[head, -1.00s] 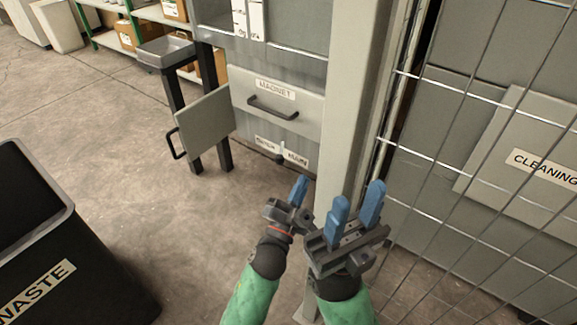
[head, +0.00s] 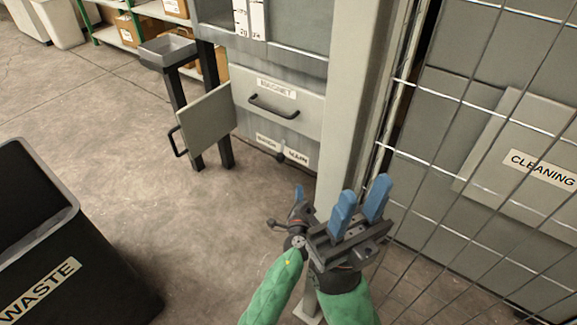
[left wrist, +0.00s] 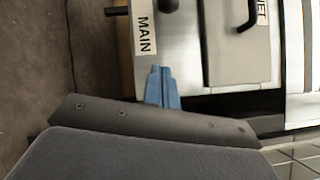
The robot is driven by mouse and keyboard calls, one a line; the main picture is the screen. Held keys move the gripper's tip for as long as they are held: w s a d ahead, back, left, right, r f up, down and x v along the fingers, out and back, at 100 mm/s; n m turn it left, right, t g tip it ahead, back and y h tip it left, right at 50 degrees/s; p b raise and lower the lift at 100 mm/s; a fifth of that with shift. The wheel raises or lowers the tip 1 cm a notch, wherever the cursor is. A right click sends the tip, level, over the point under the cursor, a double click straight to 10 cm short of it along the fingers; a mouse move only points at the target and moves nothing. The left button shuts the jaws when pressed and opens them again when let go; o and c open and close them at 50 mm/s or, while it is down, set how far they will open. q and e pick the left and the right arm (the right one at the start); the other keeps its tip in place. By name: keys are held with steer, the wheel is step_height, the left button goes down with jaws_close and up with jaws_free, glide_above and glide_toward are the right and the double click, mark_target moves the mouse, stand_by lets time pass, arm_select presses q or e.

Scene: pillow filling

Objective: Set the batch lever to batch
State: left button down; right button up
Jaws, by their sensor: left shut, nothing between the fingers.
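The batch lever (head: 281,157) is a small dark knob low on the grey cabinet, between a left label that seems to read BATCH (head: 267,142) and a right label MAIN (head: 296,156). Which way it is set is too small to tell. In the left wrist view the dark knob (left wrist: 168,5) shows at the top edge beside the MAIN label (left wrist: 144,27). My left gripper (head: 297,193) is shut and empty, below and apart from the lever; its blue fingertips (left wrist: 161,72) point toward the panel. My right gripper (head: 360,197) is open and empty, to its right.
A MAGNET drawer (head: 303,115) with a dark handle is above the lever. An open door panel (head: 206,125) sticks out at left. A grey post (head: 347,120) and wire fence (head: 430,160) stand at right. A black WASTE bin (head: 90,285) is front left; floor between is clear.

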arm_select(q)
steer(key=shift+w+f, duration=0.15)
steer(key=shift+f, duration=0.05)
stand_by(0.3)
steer(key=w, duration=0.1)
glide_toward(282, 150)
steer(key=shift+w+d+f+b, duration=0.2)
steer(key=shift+w+d+f, duration=0.05)
steer(key=shift+w+d, duration=0.55)
steer(key=shift+w+d+f+b, duration=0.15)
steer(key=shift+w+d+f, duration=0.15)
steer(key=shift+w+d, duration=0.45)
steer(key=shift+w+a+m, duration=0.15)
steer(key=shift+a+m, duration=0.15)
steer(key=shift+a, duration=0.05)
steer(key=shift+a+h, duration=0.25)
steer(key=shift+h, duration=0.15)
